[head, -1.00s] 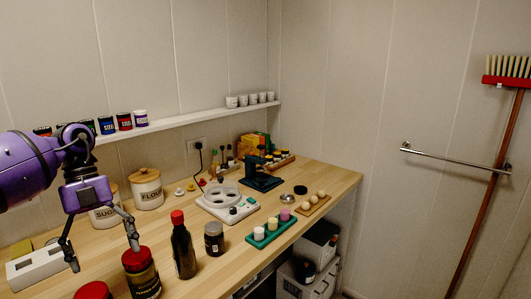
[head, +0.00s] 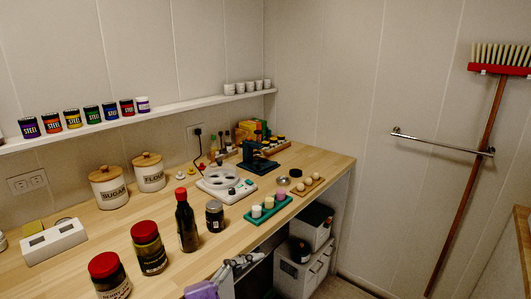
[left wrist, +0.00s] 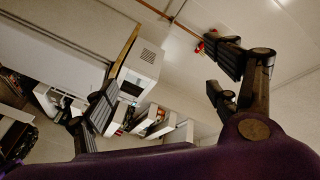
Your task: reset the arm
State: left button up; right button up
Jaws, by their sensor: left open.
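My left gripper (head: 238,268), with a purple body and grey fingers, is low at the bottom edge of the head view, in front of the wooden counter (head: 95,222). In the left wrist view, my left gripper (left wrist: 165,68) has its two dark fingers wide apart with nothing between them. A white box-like unit (left wrist: 140,72) shows beyond the fingers there. My right gripper is not in view.
Red-capped jars (head: 149,248), a dark bottle (head: 186,222) and a small dark jar (head: 214,216) stand near the counter's front edge. White boxes (head: 303,264) sit under the counter. Open floor lies to the right.

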pick_arm(q)
jog(key=s+a+f+n+t+y, duration=0.2)
jog(key=a+f+n+t+y, duration=0.5)
jog(key=a+n+y, duration=0.45)
jog(key=s+a+f+n+g+y, duration=0.5)
jog(key=s+a+f+n, duration=0.25)
jog(key=s+f, duration=0.4)
jog(key=s+a+f+n+g, duration=0.2)
jog(key=s+g, duration=0.3)
jog(key=s, duration=1.1)
jog(key=s+a+f+n+g, duration=0.15)
jog(key=s+g, duration=0.35)
jog(key=s, duration=1)
jog(key=w+d+f+t+p, duration=0.2)
jog(key=w+f+t, duration=0.1)
jog(key=w, duration=0.3)
jog(key=w+d+f+t+p, duration=0.1)
jog(key=w+d+f+t, duration=0.1)
jog(key=w+t, duration=0.3)
jog(key=shift+w+f+m+h+p, duration=0.4)
jog(key=shift+w+f, duration=0.25)
jog(key=shift+w, duration=0.25)
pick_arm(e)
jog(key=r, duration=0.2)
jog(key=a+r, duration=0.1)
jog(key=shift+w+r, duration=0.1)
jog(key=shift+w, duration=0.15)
